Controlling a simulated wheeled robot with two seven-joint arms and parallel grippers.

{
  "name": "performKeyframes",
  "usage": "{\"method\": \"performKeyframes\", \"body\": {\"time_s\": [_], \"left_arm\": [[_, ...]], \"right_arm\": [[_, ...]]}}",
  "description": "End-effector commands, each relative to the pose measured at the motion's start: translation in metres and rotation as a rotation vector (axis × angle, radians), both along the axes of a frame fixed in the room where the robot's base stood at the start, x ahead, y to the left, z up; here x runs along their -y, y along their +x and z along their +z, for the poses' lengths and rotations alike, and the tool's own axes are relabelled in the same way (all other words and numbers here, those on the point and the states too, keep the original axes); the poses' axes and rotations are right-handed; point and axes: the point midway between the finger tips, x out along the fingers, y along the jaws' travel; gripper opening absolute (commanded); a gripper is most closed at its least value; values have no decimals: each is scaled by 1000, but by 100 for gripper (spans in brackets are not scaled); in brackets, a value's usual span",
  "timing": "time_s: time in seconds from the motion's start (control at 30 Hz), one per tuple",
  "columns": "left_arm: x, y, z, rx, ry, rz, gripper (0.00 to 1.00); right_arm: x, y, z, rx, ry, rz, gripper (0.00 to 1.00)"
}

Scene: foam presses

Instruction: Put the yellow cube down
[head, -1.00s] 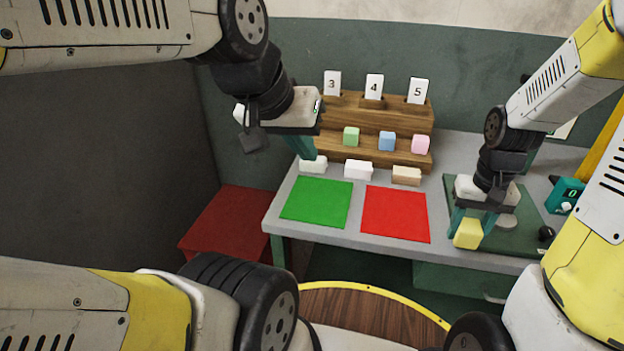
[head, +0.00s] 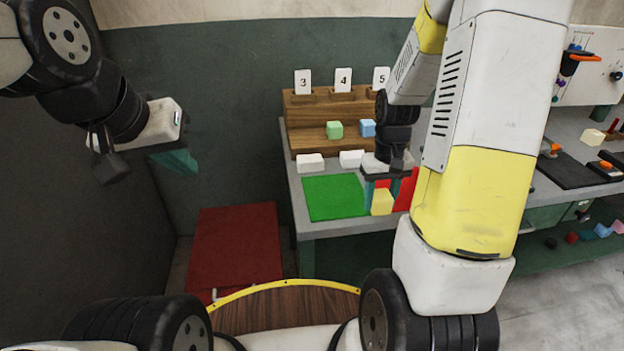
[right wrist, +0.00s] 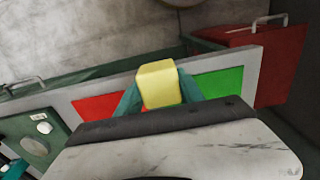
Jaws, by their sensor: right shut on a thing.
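The yellow cube (head: 382,202) is held between the fingers of my right gripper (head: 385,186). In the right wrist view the cube (right wrist: 159,84) sits between both green fingertips of the right gripper (right wrist: 158,95). In the head view the cube is in front of the red mat (head: 404,190), near the table's front edge, and partly covers the mat. I cannot tell its exact height. My left gripper (head: 176,160) is at the left, away from the table. Its fingers overlap, so its opening is unclear.
A green mat (head: 335,198) lies left of the red one. Behind are white blocks (head: 310,163) and a wooden stepped rack (head: 312,112) with cards and a green cube (head: 334,130) and blue cube (head: 367,128). A red box (head: 235,245) stands left of the table.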

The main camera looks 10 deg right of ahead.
Motion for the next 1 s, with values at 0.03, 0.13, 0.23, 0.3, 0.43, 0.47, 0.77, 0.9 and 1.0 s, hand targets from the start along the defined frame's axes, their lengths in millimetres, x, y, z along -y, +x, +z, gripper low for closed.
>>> {"method": "performKeyframes", "body": {"time_s": [0.03,0.13,0.23,0.3,0.43,0.47,0.77,0.9,1.0], "left_arm": [[0,0,0,0,0,0,0],[0,0,0,0,0,0,0],[0,0,0,0,0,0,0],[0,0,0,0,0,0,0],[0,0,0,0,0,0,0],[0,0,0,0,0,0,0],[0,0,0,0,0,0,0],[0,0,0,0,0,0,0],[0,0,0,0,0,0,0]], "right_arm": [[-3,6,-1,0,0,3,0],[-15,24,-3,1,0,6,0],[-30,47,-6,0,0,5,0],[-39,64,-8,1,0,5,0],[-57,92,-11,1,0,5,0],[-61,98,-12,0,0,4,0],[-78,127,-14,0,0,1,0],[-83,133,-22,-4,0,1,0],[-82,133,-39,-5,0,1,0]]}}
